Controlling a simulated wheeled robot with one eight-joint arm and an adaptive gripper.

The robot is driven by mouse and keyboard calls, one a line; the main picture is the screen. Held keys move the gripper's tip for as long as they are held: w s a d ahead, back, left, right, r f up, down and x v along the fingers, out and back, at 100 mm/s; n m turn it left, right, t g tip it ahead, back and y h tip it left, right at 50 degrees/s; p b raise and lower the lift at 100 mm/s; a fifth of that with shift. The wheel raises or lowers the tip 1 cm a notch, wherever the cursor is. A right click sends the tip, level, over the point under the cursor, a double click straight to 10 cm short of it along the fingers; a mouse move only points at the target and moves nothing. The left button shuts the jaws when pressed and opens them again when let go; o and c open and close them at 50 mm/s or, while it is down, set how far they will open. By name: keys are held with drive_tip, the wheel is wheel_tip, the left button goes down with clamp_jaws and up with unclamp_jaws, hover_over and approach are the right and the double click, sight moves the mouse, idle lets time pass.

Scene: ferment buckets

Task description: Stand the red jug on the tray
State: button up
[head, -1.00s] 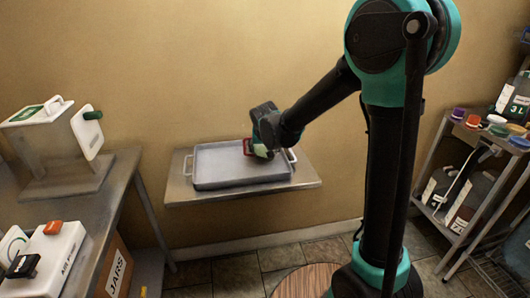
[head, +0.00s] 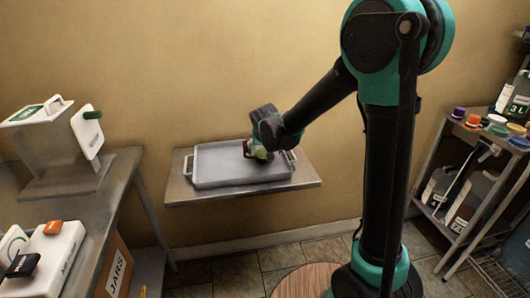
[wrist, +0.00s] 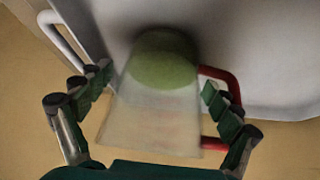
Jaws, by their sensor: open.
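The red jug (wrist: 150,112) is a pale, see-through vessel with a red handle (wrist: 222,85) and something green at its far end. In the head view the jug (head: 256,152) is at the right part of the grey tray (head: 215,180), mostly hidden by my gripper. My gripper (wrist: 158,84) is open, with one finger on each side of the jug; the left finger looks apart from it. In the head view my gripper (head: 264,140) is low over the tray. A dark shadow surrounds the jug's far end against the tray; contact is too blurred to confirm.
The tray lies on a metal wall shelf (head: 180,190), with a white handle (wrist: 62,38) near my left finger. A bench with white equipment (head: 55,250) is at the left. A rack with coloured lids (head: 472,120) is at the right. The tray's left part is clear.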

drive_tip(key=v, duration=1.2)
drive_tip(key=shift+m+g+h, duration=0.3)
drive_tip(key=shift+g, duration=0.3)
drive_tip(key=s+d+f, duration=0.2)
drive_tip(key=d, duration=0.2)
drive_tip(key=s+d+f, duration=0.2)
drive_tip(key=d, duration=0.3)
drive_tip(key=s+d+f, duration=0.2)
drive_tip(key=d, duration=0.3)
drive_tip(key=shift+d, duration=0.15)
drive_tip(key=s+d+f, duration=0.4)
drive_tip(key=s+d, duration=0.1)
drive_tip(key=s, duration=0.2)
drive_tip(key=s+d+f+g, duration=0.1)
drive_tip(key=s+d+f, duration=0.4)
drive_tip(key=s+d, duration=0.1)
drive_tip(key=shift+s+f, duration=0.2)
drive_tip(key=shift+s, duration=0.7)
drive_tip(key=shift+d, duration=0.1)
drive_tip(key=shift+c, duration=0.4)
